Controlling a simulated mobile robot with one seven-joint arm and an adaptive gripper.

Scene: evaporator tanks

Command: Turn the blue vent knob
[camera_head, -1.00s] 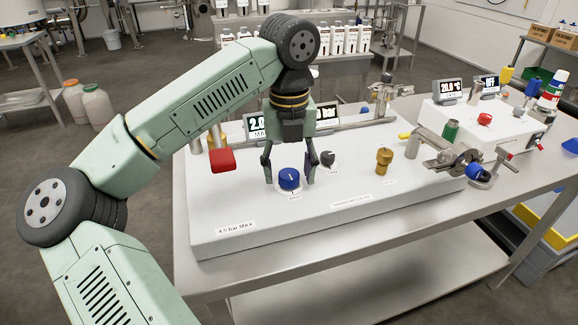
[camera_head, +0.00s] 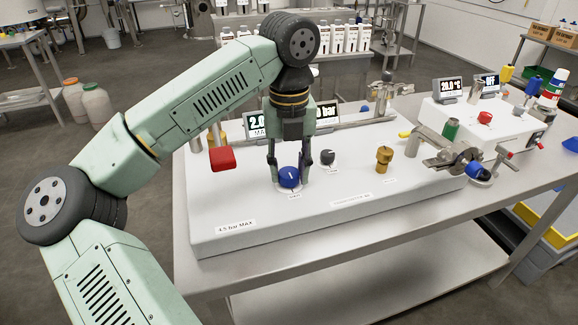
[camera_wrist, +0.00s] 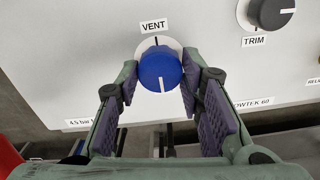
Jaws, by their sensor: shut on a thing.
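The blue vent knob (camera_head: 289,177) stands on the top of the white panel box (camera_head: 226,213). In the wrist view the knob (camera_wrist: 160,71) sits just below the VENT label, with a white pointer line on it. My gripper (camera_head: 289,180) points down over the knob, with one finger on either side of it. In the wrist view my gripper (camera_wrist: 160,88) has its purple pads at the knob's left and right sides, shut on it. The exact contact of the pads is partly hidden.
A black trim knob (camera_head: 328,157) stands close to the right of my gripper. A red handle (camera_head: 222,159) is to the left. A brass valve (camera_head: 384,158) and metal fittings stand farther right. Displays (camera_head: 328,116) stand behind. The panel's front area is clear.

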